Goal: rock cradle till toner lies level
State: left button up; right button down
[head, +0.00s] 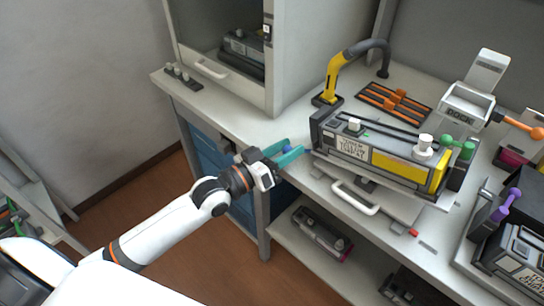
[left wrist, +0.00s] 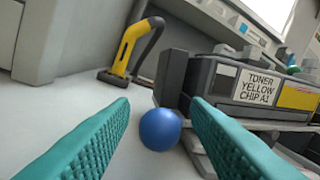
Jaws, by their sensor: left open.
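A toner cartridge (head: 345,148) with a yellow panel and printed label lies in a dark-ended cradle (head: 316,130) on the bench; in the left wrist view the cartridge label (left wrist: 256,86) reads "TONER YELLOW CHIP A1". A blue ball knob (left wrist: 160,129) is at the cradle's left end, low by the bench edge. My left gripper (head: 292,156), with teal fingers, is open. Its fingers are either side of the knob in the left wrist view, with gaps on both sides. The knob is mostly hidden by the fingers in the head view. My right gripper is not in view.
A yellow hose arm (head: 332,78) and an orange-slotted tray (head: 394,103) are behind the cradle. A device marked "DOCK" (head: 466,108) is at the right. A white handle (head: 355,198) sticks out in front. Other cartridges (head: 322,233) lie on the lower shelf.

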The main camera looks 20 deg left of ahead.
pick_arm(q)
jog(key=v, duration=1.1)
jog(key=shift+s+b, duration=0.3)
jog(key=shift+b, duration=0.1)
jog(key=shift+a+f, duration=0.1)
jog(key=shift+a, duration=0.05)
dwell(0.4)
jog(key=w+a+m+g+h+p, duration=0.25)
jog(key=w+m+g+h, duration=0.2)
jog(key=m, duration=0.45)
jog(key=shift+g+h, duration=0.25)
jog(key=shift+g, duration=0.2)
jog(key=x, duration=0.5)
jog(key=p+x, duration=0.1)
jog(key=x, duration=0.4)
jog(key=shift+d+r, duration=0.25)
jog(key=shift+d, duration=0.05)
grip_shut()
jog(key=shift+r, duration=0.1)
